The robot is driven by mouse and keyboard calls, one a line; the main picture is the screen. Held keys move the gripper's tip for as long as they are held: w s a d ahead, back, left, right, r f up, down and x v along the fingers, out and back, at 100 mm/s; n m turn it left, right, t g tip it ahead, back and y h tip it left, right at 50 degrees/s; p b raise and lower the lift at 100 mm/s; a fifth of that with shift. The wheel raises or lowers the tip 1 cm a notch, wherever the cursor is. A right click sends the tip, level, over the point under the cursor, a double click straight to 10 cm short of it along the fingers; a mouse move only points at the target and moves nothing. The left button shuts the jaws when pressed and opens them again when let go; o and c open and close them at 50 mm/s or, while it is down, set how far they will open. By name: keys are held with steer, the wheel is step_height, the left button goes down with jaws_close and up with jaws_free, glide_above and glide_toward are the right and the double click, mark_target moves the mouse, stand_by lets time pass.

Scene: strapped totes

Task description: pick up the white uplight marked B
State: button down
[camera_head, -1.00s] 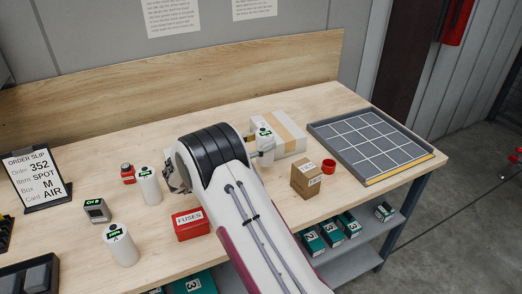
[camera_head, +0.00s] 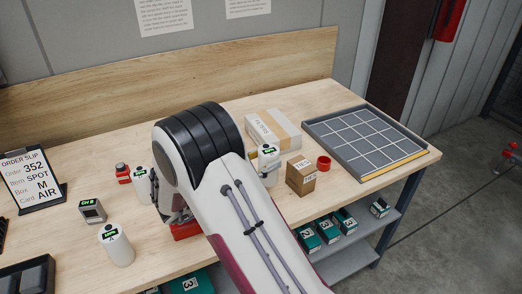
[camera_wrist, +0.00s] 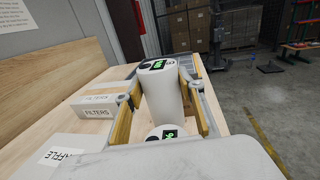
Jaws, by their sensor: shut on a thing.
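A white cylindrical uplight (camera_wrist: 165,95) with a dark, green-lit panel stands between the two fingers of my gripper (camera_wrist: 163,105) in the wrist view. My gripper is shut on it. In the head view this uplight (camera_head: 268,163) shows just right of my arm, beside the TIES box; its letter is too small to read. A second white top with a green-lit panel (camera_wrist: 166,133) shows below it in the wrist view, mostly hidden. In the head view, a white uplight marked A (camera_head: 117,246) stands at the front left, and another white cylinder (camera_head: 140,186) is partly hidden behind my arm.
The FILTERS box (camera_head: 271,127) lies behind the held uplight. The TIES box (camera_head: 301,177) and a red ring (camera_head: 324,162) are to its right. A gridded grey tray (camera_head: 313,128) is at the right end. My arm hides the middle of the bench.

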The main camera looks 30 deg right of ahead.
mark_target(270, 176)
steer(key=shift+s+a, duration=0.3)
steer(key=shift+s, duration=0.75)
steer(key=shift+s+a, duration=0.25)
steer(key=shift+s, duration=0.85)
steer(key=shift+s+a, duration=0.3)
steer(key=shift+s, duration=0.75)
